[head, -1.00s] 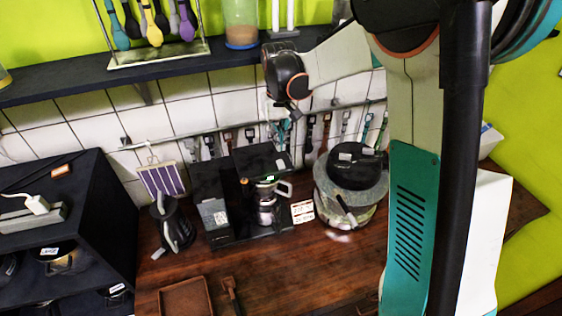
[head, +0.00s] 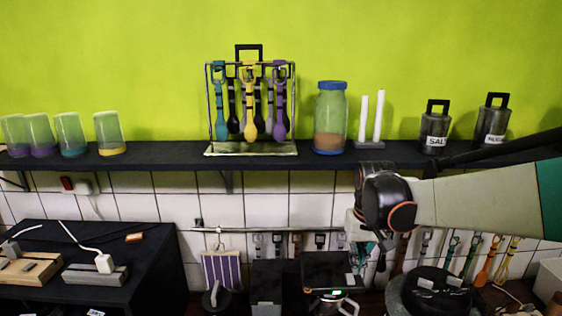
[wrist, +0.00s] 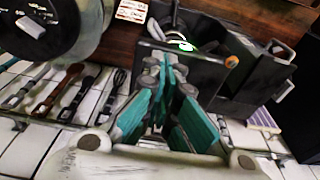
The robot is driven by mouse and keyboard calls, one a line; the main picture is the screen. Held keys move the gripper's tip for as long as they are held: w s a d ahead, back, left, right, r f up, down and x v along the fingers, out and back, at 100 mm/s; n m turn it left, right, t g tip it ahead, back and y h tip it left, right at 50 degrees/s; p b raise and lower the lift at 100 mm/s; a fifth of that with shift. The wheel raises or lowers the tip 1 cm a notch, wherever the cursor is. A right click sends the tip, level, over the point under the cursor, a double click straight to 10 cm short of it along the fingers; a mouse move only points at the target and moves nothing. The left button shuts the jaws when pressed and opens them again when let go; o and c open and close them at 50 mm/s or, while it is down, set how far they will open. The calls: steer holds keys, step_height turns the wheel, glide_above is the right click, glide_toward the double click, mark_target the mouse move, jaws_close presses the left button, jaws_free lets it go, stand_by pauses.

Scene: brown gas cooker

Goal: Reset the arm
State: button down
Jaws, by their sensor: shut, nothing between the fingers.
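My gripper (head: 372,262) hangs at the end of my arm, in front of the tiled wall and below the dark shelf, in the head view. The coffee machine (wrist: 205,72) lies beyond the fingertips there. My arm comes in from the right edge of the head view.
The dark shelf (head: 300,160) holds a utensil rack (head: 215,100), a jar (head: 330,118), candles, salt canister and several glasses. Utensils hang on a wall rail (head: 205,229). A black cabinet (head: 150,275) stands at left. The air between shelf and counter is clear left of my gripper.

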steer(key=s+f+t+b, duration=0.5)
steer(key=s+f+b, duration=1.4)
steer(key=s+b, duration=0.3)
steer(key=shift+f+t, duration=0.25)
steer(key=shift+t, duration=0.15)
